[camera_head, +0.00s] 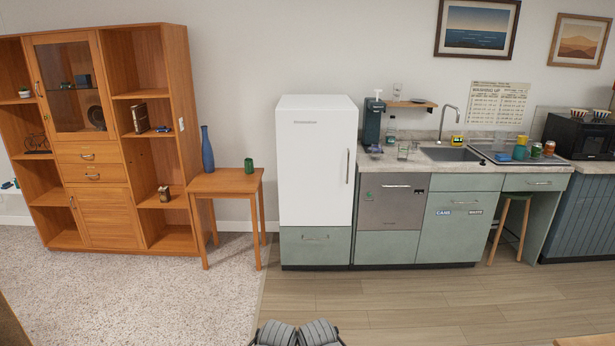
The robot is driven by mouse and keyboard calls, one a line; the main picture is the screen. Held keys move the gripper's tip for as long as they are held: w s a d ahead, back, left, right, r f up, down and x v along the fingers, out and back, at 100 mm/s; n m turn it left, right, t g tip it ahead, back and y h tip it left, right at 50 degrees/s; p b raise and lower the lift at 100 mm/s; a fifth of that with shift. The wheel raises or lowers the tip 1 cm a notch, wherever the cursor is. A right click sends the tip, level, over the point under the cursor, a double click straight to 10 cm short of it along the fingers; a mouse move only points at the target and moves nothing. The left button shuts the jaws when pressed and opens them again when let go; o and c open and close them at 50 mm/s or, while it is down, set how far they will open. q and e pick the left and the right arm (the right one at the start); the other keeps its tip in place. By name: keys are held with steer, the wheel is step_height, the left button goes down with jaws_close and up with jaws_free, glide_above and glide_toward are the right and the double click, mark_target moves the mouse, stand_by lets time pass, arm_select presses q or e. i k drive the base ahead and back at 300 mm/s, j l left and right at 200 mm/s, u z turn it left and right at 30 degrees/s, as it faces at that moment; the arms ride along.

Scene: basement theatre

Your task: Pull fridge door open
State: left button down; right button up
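The white fridge (316,165) stands against the back wall, left of the kitchen counter. Its tall white door is shut, with a slim vertical metal handle (348,166) near the door's right edge. A grey-green drawer front (316,248) with a horizontal handle sits below the door.
A small wooden table (226,183) with a blue vase (207,149) and a green cup (249,165) stands left of the fridge. A dishwasher (392,208) adjoins it on the right. A stool (511,224) stands farther right. The floor before the fridge is clear.

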mark_target(316, 148)
steer(key=i, duration=1.85)
steer(key=i+z, duration=0.15)
steer(key=i, duration=0.3)
steer(key=i+j+z, duration=0.2)
steer(key=i, duration=0.3)
steer(key=i+j+z, duration=0.15)
steer(key=i, duration=0.3)
steer(key=i+j+z, duration=0.2)
steer(key=i, duration=0.25)
